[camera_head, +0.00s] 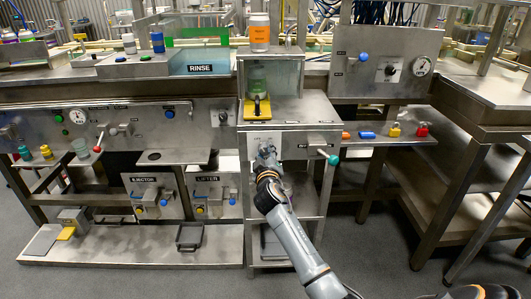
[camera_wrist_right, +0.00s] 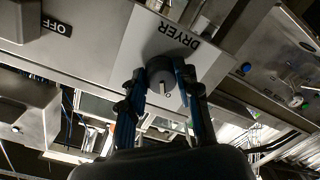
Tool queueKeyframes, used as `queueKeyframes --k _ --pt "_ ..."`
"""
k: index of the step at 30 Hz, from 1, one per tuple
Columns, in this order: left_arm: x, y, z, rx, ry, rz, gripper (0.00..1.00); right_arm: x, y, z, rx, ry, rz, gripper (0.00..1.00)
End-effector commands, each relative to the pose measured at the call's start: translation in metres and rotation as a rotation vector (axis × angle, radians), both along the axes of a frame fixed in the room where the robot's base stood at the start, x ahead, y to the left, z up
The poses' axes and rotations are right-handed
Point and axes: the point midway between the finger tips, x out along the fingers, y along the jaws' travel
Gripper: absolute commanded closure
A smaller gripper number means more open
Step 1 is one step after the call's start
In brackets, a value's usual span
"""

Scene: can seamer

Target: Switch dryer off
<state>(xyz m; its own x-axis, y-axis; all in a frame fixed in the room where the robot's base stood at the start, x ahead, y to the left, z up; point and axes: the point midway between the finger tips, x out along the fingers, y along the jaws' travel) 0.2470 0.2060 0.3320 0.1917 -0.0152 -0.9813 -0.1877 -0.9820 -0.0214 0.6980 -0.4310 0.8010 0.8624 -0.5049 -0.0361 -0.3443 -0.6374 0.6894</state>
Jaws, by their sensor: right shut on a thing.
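The dryer knob (camera_wrist_right: 160,72) is a round dark-grey knob on a pale plate lettered DRYER (camera_wrist_right: 172,40), seen upside down in the right wrist view. Its white pointer line aims toward a small mark at the plate's edge; I cannot read that mark surely. My right gripper (camera_wrist_right: 163,82) has one finger on each side of the knob and is shut on it. In the head view my right gripper (camera_head: 266,155) reaches the front panel of the middle cabinet (camera_head: 310,141) and hides the knob. My left gripper is not in view.
A green-ended lever (camera_head: 329,158) sticks out right of my right gripper. An OFF label (camera_wrist_right: 57,25) is on the panel. Above stand a yellow part (camera_head: 257,108) and an orange-labelled jar (camera_head: 259,33). A shelf with small coloured items (camera_head: 393,131) extends right.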

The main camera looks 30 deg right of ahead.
Motion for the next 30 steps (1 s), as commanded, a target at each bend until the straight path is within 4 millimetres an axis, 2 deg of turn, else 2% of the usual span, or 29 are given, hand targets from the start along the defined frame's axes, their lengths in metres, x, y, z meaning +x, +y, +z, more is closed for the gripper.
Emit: queueKeyframes --k 9,10,13,23,26,30 --pt "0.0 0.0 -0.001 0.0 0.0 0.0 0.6 0.0 0.0 -0.002 -0.004 0.005 0.0 0.99" --pt "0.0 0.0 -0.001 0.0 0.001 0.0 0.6 0.0 0.0 -0.002 -0.004 0.005 0.0 0.66" --pt "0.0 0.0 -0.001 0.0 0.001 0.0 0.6 0.0 0.0 -0.002 -0.003 0.004 0.0 0.45" --pt "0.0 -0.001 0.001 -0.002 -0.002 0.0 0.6 -0.001 0.001 -0.001 -0.003 0.002 0.0 0.44" --pt "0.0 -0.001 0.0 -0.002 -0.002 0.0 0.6 -0.007 0.004 -0.001 -0.001 0.002 0.001 0.44" --pt "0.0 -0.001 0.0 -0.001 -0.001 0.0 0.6 -0.025 0.015 -0.001 -0.001 0.002 0.002 0.44"
